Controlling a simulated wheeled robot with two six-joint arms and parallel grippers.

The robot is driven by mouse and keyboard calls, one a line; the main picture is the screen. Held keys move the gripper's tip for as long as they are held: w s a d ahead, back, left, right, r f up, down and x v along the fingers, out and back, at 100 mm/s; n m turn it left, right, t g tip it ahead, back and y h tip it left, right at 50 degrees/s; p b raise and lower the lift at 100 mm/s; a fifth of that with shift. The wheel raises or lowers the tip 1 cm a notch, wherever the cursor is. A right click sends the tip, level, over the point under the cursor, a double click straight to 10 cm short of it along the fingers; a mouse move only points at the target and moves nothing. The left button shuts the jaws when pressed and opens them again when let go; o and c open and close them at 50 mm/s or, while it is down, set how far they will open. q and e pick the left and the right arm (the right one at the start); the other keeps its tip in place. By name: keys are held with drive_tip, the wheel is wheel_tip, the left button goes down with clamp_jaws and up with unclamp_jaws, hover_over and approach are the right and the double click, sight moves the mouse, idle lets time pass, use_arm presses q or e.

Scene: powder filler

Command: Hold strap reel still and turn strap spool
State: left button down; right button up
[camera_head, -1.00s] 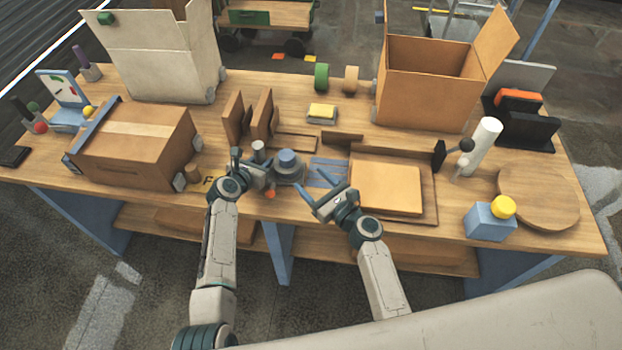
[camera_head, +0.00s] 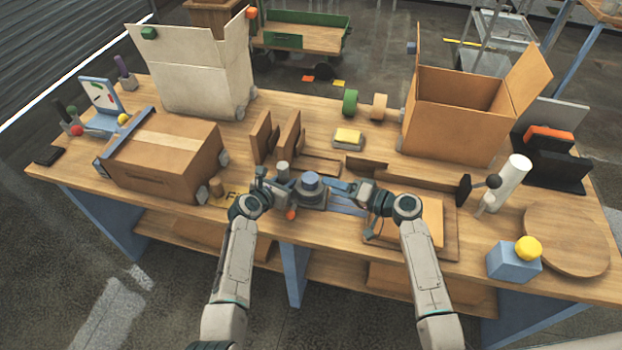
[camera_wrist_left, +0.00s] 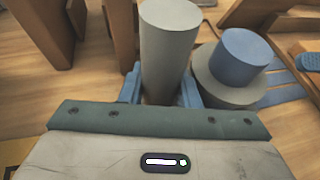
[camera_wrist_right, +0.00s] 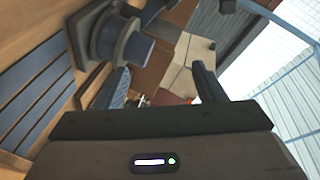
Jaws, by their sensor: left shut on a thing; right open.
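The strap reel is a grey body with a grey upright post (camera_head: 282,167) and, to its right, a blue-topped strap spool (camera_head: 311,181). My left gripper (camera_head: 270,184) is shut on the grey post, which stands upright between its blue fingers in the left wrist view (camera_wrist_left: 168,45). The spool also shows there, right of the post (camera_wrist_left: 238,62). My right gripper (camera_head: 348,200) is open just right of the spool and points toward it. In the right wrist view the spool (camera_wrist_right: 130,42) lies up and left of the fingers; I see no contact.
Blue strips (camera_head: 346,206) lie flat right of the reel, partly under my right gripper. A taped carton (camera_head: 165,165) stands left, brown upright boards (camera_head: 290,135) behind, and an open box (camera_head: 455,125) back right. A flat carton piece (camera_head: 432,218) lies under my right wrist.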

sight(311, 178)
drive_tip(key=w+d+r+n+g, duration=0.15)
drive_tip(key=d+n+g, duration=0.25)
drive_tip(key=n, duration=1.1)
drive_tip(key=shift+h, duration=0.5)
drive_tip(key=x, duration=1.2)
drive_tip(key=shift+w+a, duration=0.15)
drive_tip(key=shift+w, duration=0.1)
drive_tip(key=shift+c, duration=0.4)
drive_tip(key=c, duration=0.9)
drive_tip(key=shift+f, duration=0.1)
drive_tip(key=shift+s+m+t, duration=0.1)
drive_tip(key=shift+m+t, duration=0.4)
drive_tip(key=shift+a+m+t+h, duration=0.1)
drive_tip(key=shift+m+t+h, duration=0.6)
drive_tip(key=shift+m+t, duration=0.2)
drive_tip(key=shift+m+t+h, duration=1.5)
drive_tip(key=shift+m+h, duration=0.1)
drive_tip(key=shift+m, duration=0.2)
